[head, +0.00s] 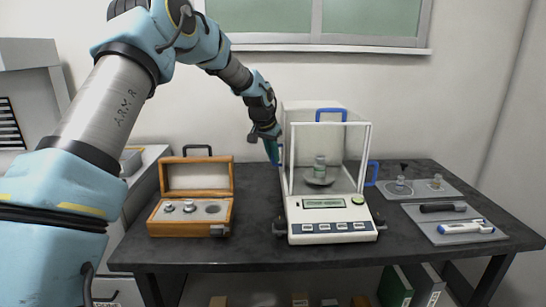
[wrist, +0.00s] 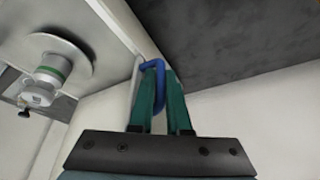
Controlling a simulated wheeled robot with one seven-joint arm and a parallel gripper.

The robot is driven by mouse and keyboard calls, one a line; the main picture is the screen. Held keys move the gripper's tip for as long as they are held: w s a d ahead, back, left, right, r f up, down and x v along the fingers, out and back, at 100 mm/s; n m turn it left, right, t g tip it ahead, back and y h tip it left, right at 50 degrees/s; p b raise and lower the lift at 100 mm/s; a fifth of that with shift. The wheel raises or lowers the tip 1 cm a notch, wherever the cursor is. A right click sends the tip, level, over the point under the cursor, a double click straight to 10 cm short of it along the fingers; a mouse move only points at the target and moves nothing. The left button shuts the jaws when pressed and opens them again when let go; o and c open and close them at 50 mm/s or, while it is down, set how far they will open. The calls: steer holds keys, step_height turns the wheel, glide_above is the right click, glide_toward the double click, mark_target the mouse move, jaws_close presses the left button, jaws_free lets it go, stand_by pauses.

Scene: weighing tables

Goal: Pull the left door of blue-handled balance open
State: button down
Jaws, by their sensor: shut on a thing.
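The balance (head: 333,226) with blue handles stands on the dark table, its glass chamber holding a small jar (head: 320,165) on the round pan (head: 320,181). My gripper (head: 272,152) is at the left side of the chamber, its green fingers pointing down. In the wrist view my gripper (wrist: 164,98) is shut on the blue left door handle (wrist: 155,66), which runs between the fingers. The jar (wrist: 52,70) and pan (wrist: 82,62) show there at the upper left. How far the left door stands open I cannot tell.
An open wooden weight case (head: 191,228) stands left of the balance, with bare table between them. The right door handle (head: 372,173) sticks out on the other side.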

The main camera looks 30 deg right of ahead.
steer(key=shift+w+d, duration=0.15)
steer(key=shift+w, duration=0.1)
steer(key=c, duration=1.2)
jaws_free()
steer(key=shift+o, duration=0.2)
steer(key=b+v, duration=0.3)
steer(key=v, duration=0.7)
steer(key=shift+r, duration=0.4)
steer(key=shift+s, duration=0.1)
